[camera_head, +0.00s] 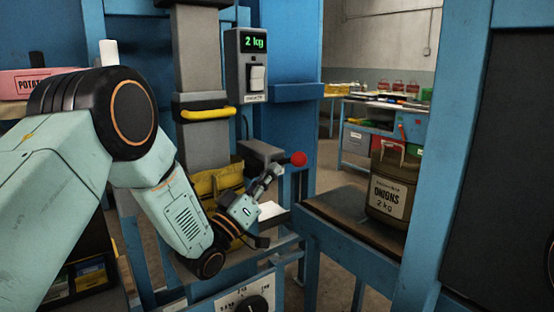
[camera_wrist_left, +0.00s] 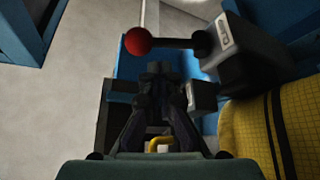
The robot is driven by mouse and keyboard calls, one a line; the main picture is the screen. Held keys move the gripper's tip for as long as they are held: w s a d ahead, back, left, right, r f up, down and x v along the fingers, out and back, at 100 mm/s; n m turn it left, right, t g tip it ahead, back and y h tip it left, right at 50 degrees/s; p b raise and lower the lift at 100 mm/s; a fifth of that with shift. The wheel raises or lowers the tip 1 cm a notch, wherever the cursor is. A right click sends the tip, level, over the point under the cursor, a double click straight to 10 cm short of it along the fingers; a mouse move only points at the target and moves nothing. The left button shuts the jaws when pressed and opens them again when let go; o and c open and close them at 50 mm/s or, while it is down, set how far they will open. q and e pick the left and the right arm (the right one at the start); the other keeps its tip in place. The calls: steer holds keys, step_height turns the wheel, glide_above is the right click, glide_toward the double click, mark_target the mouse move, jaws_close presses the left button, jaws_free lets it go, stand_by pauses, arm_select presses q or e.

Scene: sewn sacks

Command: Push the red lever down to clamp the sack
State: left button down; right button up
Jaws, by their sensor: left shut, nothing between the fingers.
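The red lever (camera_head: 298,159) is a red ball on a short black rod. It sticks out sideways from a grey clamp block (camera_head: 260,152) below the filling spout. The lever also shows in the left wrist view (camera_wrist_left: 138,41), with its rod about level across the picture. My left gripper (camera_head: 273,171) is shut and empty, its tips close to the lever, just below and left of the ball. In the left wrist view my gripper's fingers (camera_wrist_left: 158,70) point at the rod, with no clear contact. The yellow sack (camera_head: 213,184) hangs under the spout, partly hidden by my arm. My right gripper is not in view.
A scale display (camera_head: 253,42) reads 2 kg on the blue frame. A brown sack marked ONIONS 2 kg (camera_head: 391,195) stands on a dark bench (camera_head: 350,215) at right. A dial panel (camera_head: 245,302) is below my gripper. Blue posts flank the space.

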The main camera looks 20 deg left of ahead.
arm_select(q)
steer(key=v, duration=0.7)
steer(key=shift+s, duration=0.15)
steer(key=s+f+g+y, duration=0.2)
steer(key=s+f+g, duration=0.1)
steer(key=f, duration=0.6)
steer(key=s+f+g+y, duration=0.3)
steer(key=f+g, duration=0.1)
steer(key=f, duration=0.4)
steer(key=s+f+g+y, duration=0.2)
steer(key=s+f+g, duration=0.1)
steer(key=f, duration=0.6)
steer(key=s+f+g+y, duration=0.1)
steer(key=s+f+g, duration=0.2)
steer(key=s, duration=0.7)
steer(key=s+f+g, duration=0.4)
steer(key=s+f, duration=0.1)
steer(key=s, duration=0.6)
steer(key=s+f+g+y, duration=0.1)
steer(key=s+f+g, duration=0.3)
steer(key=s, duration=0.6)
steer(key=shift+s+a+f+m+y, duration=0.15)
steer(key=shift+a+f+m+y, duration=0.15)
steer(key=shift+a+f, duration=0.15)
